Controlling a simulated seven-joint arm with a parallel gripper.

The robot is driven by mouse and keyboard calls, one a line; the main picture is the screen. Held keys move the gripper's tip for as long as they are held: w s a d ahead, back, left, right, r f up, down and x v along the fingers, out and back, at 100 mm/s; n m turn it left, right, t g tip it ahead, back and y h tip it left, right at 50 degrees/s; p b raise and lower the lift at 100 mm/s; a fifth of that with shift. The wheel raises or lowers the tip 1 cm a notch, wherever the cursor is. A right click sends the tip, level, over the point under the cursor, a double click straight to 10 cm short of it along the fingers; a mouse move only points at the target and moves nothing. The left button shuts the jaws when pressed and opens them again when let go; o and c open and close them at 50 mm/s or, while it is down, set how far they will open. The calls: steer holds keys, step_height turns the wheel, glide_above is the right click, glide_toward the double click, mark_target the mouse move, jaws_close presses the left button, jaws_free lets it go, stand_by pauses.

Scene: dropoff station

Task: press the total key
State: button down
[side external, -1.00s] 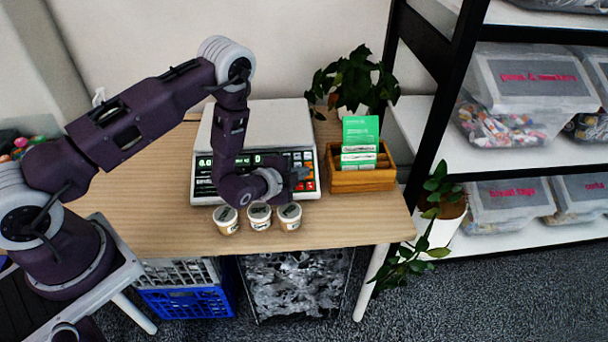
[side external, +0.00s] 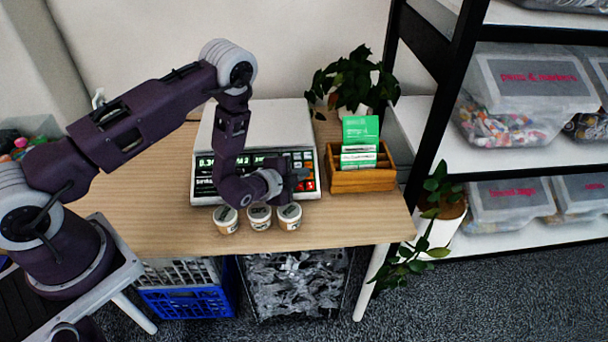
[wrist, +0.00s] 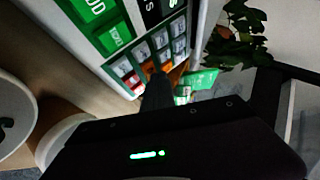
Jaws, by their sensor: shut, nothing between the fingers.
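The scale (side external: 258,122) stands on the table with a white top, a lit green display (side external: 212,162) and a keypad (side external: 302,158) on its sloped front. My gripper (side external: 302,174) is shut and empty, with its tip over the right part of the keypad. In the wrist view its dark fingertips (wrist: 158,90) reach to the keys, beside a red key (wrist: 132,80) and an orange one. I cannot tell whether the tip touches a key. The key labels are too small to read, so I cannot tell which is the total key.
Several small lidded cups (side external: 259,215) stand in front of the scale, just below my gripper. A wooden box (side external: 362,181) with green-and-white cards (side external: 360,140) is close on the right. A potted plant (side external: 352,80) stands behind. The table's left part is clear.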

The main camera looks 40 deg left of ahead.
steer(key=shift+s+d+r, duration=0.2)
steer(key=shift+r, duration=0.5)
steer(key=shift+s+d+r, duration=0.25)
steer(key=shift+r, duration=0.5)
steer(key=shift+s+d+r, duration=0.2)
steer(key=shift+r, duration=0.6)
steer(key=shift+s+d+r, duration=0.25)
steer(key=shift+r, duration=0.5)
steer(key=s+r+n+g, duration=0.2)
steer(key=s+r+n, duration=0.15)
steer(key=r, duration=0.75)
steer(key=s+r+n+g, duration=0.1)
steer(key=s+r+n, duration=0.25)
steer(key=r, duration=0.65)
steer(key=s+r+n+g, duration=0.2)
steer(key=s+r, duration=0.1)
steer(key=s, duration=1)
steer(key=s+r+n+g, duration=0.1)
steer(key=s+r+n, duration=0.2)
steer(key=s, duration=1)
steer(key=shift+s+r+n+g+h, duration=0.15)
steer(key=shift+r+n+g+h, duration=0.2)
steer(key=shift+r, duration=0.25)
